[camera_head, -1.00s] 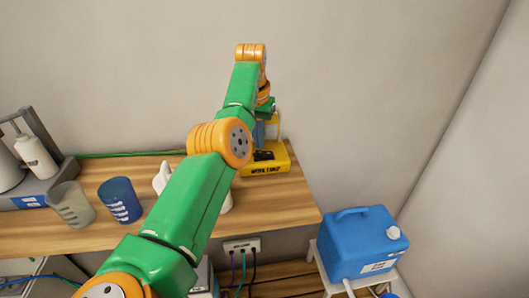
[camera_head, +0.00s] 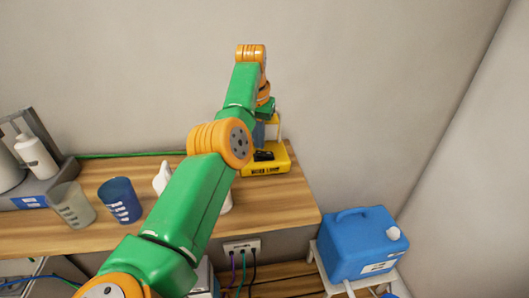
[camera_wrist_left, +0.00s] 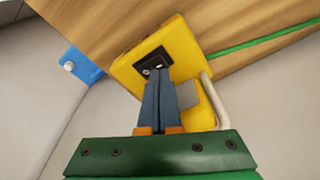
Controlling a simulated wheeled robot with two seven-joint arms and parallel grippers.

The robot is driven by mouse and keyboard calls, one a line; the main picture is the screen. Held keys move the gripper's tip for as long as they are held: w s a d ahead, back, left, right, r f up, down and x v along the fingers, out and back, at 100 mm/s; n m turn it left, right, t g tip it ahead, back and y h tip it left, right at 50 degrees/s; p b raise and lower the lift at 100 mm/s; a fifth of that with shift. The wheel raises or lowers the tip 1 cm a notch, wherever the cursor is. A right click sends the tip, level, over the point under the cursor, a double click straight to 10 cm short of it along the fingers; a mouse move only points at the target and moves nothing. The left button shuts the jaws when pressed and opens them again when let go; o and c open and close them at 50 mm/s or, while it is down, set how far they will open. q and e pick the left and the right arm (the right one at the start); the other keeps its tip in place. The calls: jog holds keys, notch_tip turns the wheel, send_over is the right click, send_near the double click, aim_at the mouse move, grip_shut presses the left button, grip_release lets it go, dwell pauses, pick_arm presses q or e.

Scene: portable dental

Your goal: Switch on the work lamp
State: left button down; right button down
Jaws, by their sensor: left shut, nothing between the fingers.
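The yellow work lamp (camera_head: 280,160) stands at the right end of the wooden bench, partly hidden behind my left arm. In the left wrist view the yellow lamp body (camera_wrist_left: 184,43) shows with a black switch plate (camera_wrist_left: 152,64) and a pale tube handle (camera_wrist_left: 214,100). My left gripper (camera_wrist_left: 156,74) is shut and empty. Its fingertips are at the black switch plate and cover part of it; I cannot tell whether they touch it. In the head view the gripper (camera_head: 262,150) points down over the lamp. The right gripper is not in view.
A blue cup (camera_head: 120,201) and a clear grey cup (camera_head: 72,204) stand on the bench (camera_head: 50,236) at left, near a white bottle (camera_head: 37,157). A blue jerrycan (camera_head: 362,243) sits on a stool at lower right. A wall socket (camera_head: 241,246) with cables is below the bench edge.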

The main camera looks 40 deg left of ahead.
aim_at(259, 153)
pick_arm(q)
jog(key=shift+f+b, duration=0.9)
jog(key=shift+f, duration=0.05)
dwell(0.7)
jog(key=shift+r, duration=0.1)
notch_tip(259, 153, up, 7)
jog(key=p, duration=0.7)
